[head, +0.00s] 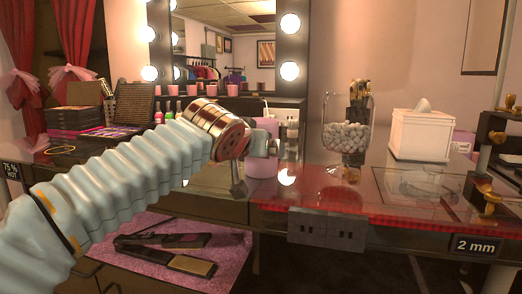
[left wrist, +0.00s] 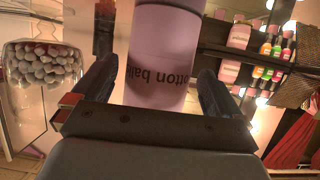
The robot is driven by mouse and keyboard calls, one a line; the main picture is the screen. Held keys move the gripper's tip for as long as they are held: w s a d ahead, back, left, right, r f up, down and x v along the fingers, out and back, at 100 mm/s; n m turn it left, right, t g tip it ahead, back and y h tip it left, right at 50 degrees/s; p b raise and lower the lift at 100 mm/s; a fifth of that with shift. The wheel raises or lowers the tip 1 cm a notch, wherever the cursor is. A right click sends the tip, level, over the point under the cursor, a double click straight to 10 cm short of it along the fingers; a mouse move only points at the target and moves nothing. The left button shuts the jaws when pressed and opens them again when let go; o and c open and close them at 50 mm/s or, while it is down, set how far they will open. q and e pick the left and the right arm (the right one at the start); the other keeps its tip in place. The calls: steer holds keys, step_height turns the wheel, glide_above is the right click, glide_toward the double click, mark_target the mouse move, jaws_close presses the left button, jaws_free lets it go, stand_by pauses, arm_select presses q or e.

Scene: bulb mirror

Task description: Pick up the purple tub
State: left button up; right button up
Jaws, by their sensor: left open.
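The purple tub (head: 262,163) stands upright on the table in front of the mirror, partly hidden by my left gripper (head: 262,147). In the left wrist view the tub (left wrist: 160,45) looks pale pink-purple, and dark lettering ending in "otton ball" shows on its side. My left gripper (left wrist: 158,85) is open, with one dark finger on each side of the tub. I cannot tell whether either finger touches it. My right gripper is not in view.
A glass jar of white balls (head: 345,138) stands right of the tub; a white tissue box (head: 421,134) is farther right. Small bottles (head: 178,108) and stacked palettes (head: 74,118) are at left. A lit mirror (head: 230,45) stands behind. An open drawer (head: 165,230) holds hair irons.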

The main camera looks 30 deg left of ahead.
arm_select(q)
steer(key=shift+x, duration=1.15)
steer(key=shift+c, duration=0.2)
steer(key=c, duration=0.9)
steer(key=shift+r, duration=0.1)
